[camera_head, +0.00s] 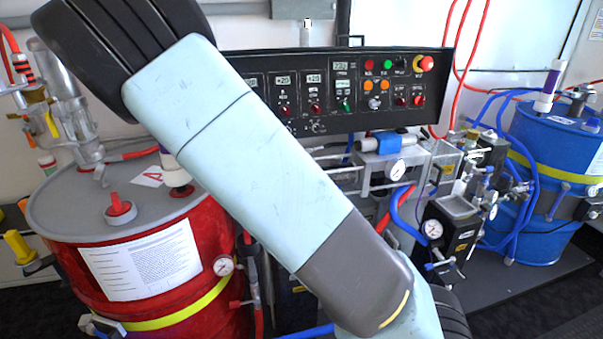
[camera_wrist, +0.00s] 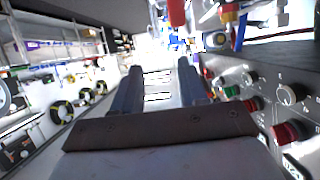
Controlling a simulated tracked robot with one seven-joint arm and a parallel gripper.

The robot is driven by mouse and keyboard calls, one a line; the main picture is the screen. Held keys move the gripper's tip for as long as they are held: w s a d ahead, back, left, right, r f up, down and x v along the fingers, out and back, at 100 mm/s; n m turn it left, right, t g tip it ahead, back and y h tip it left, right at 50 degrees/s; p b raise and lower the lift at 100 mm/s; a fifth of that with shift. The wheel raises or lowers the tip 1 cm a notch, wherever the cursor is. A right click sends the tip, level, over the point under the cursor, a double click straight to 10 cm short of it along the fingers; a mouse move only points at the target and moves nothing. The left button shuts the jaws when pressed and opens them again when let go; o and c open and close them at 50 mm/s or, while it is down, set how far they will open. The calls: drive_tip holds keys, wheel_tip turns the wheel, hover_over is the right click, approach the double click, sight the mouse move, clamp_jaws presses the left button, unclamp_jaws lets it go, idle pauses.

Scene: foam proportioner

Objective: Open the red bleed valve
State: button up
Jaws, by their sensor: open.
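My gripper (camera_wrist: 159,72) shows in the wrist view, with its two dark fingers apart and nothing between them. It points along the face of the control panel (camera_wrist: 262,80), which lies at the right. I cannot tell for sure which red part is the bleed valve. A red handle (camera_head: 240,303) sits on piping beside the red drum (camera_head: 205,250), low in the head view. A red cap (camera_head: 120,208) is on the drum lid. A red cylindrical part (camera_wrist: 177,12) shows at the top of the wrist view. My arm crosses the head view and hides the middle; my gripper is hidden there.
The black control panel (camera_head: 440,75) has several knobs and displays. Gauges, metal blocks and hoses fill the space right of my arm. A blue drum (camera_head: 550,150) stands at the right. In the wrist view, a red knob (camera_wrist: 287,133) is close on the gripper's right.

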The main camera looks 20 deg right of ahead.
drive_tip(key=s+d+r, duration=0.1)
drive_tip(key=s+r, duration=0.5)
drive_tip(key=s, duration=0.5)
drive_tip(key=shift+d+r, duration=0.25)
drive_tip(key=shift+r, duration=0.05)
drive_tip(key=shift+s, duration=0.1)
